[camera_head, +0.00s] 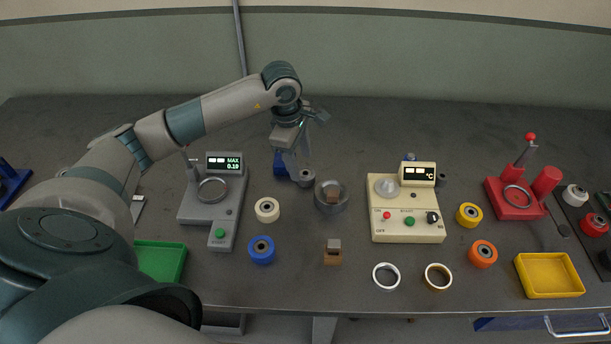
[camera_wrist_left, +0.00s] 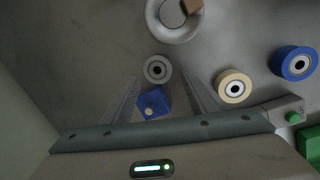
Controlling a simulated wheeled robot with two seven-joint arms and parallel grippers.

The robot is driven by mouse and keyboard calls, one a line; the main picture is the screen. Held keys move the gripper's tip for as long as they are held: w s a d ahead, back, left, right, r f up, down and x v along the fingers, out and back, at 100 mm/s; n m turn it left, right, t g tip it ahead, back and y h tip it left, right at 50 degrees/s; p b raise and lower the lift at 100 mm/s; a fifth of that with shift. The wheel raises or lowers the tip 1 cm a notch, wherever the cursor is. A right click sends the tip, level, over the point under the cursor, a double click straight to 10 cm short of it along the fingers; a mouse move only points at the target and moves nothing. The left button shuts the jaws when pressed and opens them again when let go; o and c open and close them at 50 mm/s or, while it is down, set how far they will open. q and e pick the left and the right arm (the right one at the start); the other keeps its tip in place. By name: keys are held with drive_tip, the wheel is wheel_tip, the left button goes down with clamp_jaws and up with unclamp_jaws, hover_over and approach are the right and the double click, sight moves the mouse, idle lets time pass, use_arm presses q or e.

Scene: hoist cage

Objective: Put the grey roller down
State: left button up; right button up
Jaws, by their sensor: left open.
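The grey roller (camera_head: 307,178) sits on the dark table near the middle, just left of a grey round dish. It also shows in the left wrist view (camera_wrist_left: 157,69), with its round face and dark-ringed bore toward the camera. My left gripper (camera_head: 298,166) reaches down at the roller from above. Its fingers are open, one on each side of the roller's near edge in the wrist view, with gaps visible. Whether the roller rests fully flat is hard to tell. My right gripper is not in view.
A blue part (camera_head: 280,163) stands close behind the fingers. A cream roller (camera_head: 267,210) and a blue roller (camera_head: 261,250) lie nearer. A grey gauge (camera_head: 225,222) stands left, a cream tester (camera_head: 405,235) right.

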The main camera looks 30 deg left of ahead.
sight(305, 173)
use_arm(q)
drive_tip(key=shift+w+d+f+p, duration=0.15)
drive_tip(key=shift+d+f+p, duration=0.05)
drive_tip(key=shift+f+p, duration=0.4)
drive_tip(key=f, duration=0.1)
drive_tip(key=f+p, duration=0.1)
drive_tip(key=f, duration=0.1)
drive_tip(key=shift+w+d, duration=0.15)
drive_tip(key=shift+w, duration=0.15)
drive_tip(key=shift+w+f, duration=0.1)
drive_tip(key=shift+f, duration=0.2)
drive_tip(key=shift+c, duration=0.3)
drive_tip(key=c, duration=1.1)
drive_tip(key=shift+o, duration=0.2)
drive_tip(key=shift+r, duration=0.1)
